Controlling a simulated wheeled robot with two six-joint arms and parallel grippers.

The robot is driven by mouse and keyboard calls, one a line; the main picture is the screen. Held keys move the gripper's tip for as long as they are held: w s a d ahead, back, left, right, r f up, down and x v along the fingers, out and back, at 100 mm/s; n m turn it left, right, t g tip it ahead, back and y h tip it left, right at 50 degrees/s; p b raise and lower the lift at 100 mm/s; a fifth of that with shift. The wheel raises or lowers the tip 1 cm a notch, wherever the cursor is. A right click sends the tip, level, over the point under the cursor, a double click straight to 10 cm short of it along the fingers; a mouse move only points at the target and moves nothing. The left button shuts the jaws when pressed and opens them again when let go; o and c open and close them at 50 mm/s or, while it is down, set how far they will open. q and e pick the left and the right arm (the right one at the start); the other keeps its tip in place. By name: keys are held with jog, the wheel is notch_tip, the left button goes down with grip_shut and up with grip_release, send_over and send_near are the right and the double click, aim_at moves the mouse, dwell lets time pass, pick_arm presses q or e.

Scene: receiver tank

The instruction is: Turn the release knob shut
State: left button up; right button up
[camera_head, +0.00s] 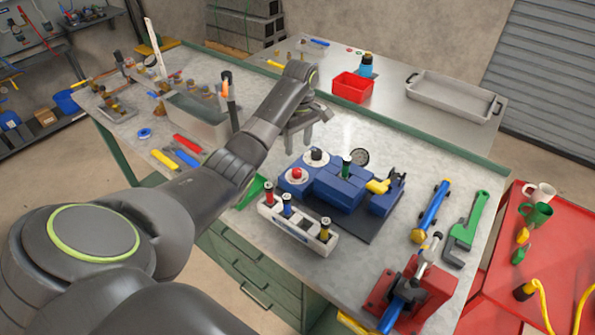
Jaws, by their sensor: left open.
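A blue tank unit (338,188) sits on the workbench on a dark mat. On its top are a red knob (297,173) on a white disc, a black knob (316,154) on another white disc, and a green-and-black upright handle (347,164). A round gauge (360,157) stands behind it, and a yellow part (378,186) is at its right end. I cannot tell for sure which of these is the release knob. My left gripper (307,130) is open and empty, pointing down behind the black knob, apparently apart from the unit. My right gripper is out of view.
A white rack (298,231) with several colored-handled tools stands in front of the unit. A red vise (410,292), a blue tool (431,211) and a green wrench (466,230) lie to the right. A grey bin (196,122) is at left. A red bin (352,87) stands behind.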

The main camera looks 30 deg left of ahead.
aim_at(297, 170)
pick_arm(q)
jog(key=f, duration=0.3)
jog(key=shift+s+f+p, duration=0.25)
jog(key=shift+s+p, duration=0.05)
notch_tip(297, 170, down, 5)
jog(key=shift+f, duration=0.35)
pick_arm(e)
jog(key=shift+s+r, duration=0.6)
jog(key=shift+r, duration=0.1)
pick_arm(q)
jog(key=shift+c, duration=0.3)
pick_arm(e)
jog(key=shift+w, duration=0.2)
pick_arm(q)
jog(key=c, duration=0.9)
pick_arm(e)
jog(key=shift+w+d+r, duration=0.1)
